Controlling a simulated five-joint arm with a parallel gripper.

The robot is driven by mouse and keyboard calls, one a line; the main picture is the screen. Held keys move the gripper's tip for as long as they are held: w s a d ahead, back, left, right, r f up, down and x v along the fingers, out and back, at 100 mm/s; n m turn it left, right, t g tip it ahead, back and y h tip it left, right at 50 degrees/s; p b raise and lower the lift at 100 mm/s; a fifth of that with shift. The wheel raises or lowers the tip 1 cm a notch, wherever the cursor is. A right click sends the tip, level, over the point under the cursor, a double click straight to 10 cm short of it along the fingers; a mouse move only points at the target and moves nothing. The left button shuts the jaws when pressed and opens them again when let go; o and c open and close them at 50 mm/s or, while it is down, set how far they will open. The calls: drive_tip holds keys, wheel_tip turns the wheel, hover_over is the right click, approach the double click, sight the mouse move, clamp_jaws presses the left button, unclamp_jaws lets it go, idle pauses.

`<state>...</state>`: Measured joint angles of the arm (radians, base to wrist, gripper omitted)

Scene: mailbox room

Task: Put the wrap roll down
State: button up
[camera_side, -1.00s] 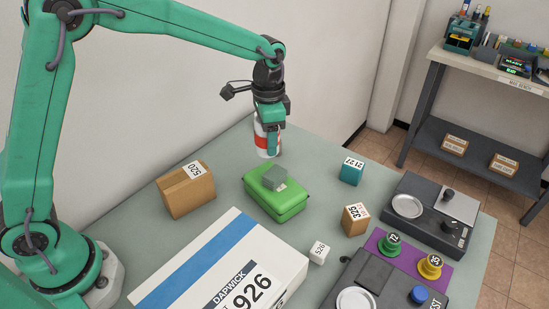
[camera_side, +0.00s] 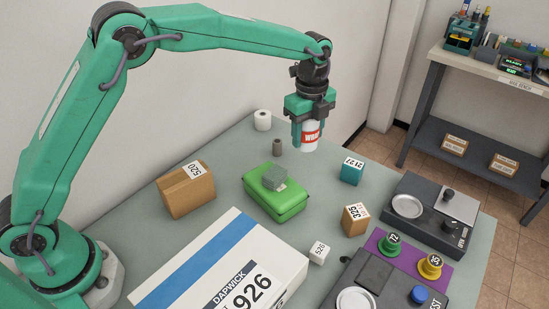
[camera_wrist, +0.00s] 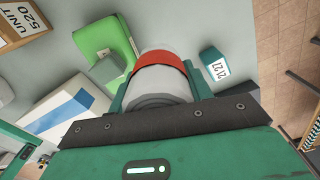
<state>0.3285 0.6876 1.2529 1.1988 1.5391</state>
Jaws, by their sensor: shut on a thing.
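The wrap roll (camera_side: 311,137) is white with a red band lettered "WRAP". My gripper (camera_side: 309,130) is shut on it, and the roll hangs upright between the fingers, seemingly above the far part of the table. In the wrist view the roll (camera_wrist: 161,80) sits between the two teal fingers, with its red band across it. Its lower end is partly hidden there. The grey-green table (camera_side: 225,160) lies below.
A green case (camera_side: 275,200) with a grey block, a teal box (camera_side: 351,171) and a brown box (camera_side: 186,190) are nearer. Bare table lies between them.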

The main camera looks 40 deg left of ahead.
drive_tip(key=w+d+m, duration=0.3)
drive_tip(key=d+m, duration=0.3)
drive_tip(key=m, duration=0.6)
drive_tip(key=shift+w+f+m, duration=0.4)
drive_tip(key=w+a+f, duration=0.4)
drive_tip(key=w+a, duration=0.1)
drive_tip(key=w+a+f, duration=0.3)
drive_tip(key=shift+w+a, duration=0.15)
drive_tip(key=shift+f, duration=0.15)
drive_tip(key=shift+f, duration=1.85)
drive_tip(key=shift+f, duration=0.15)
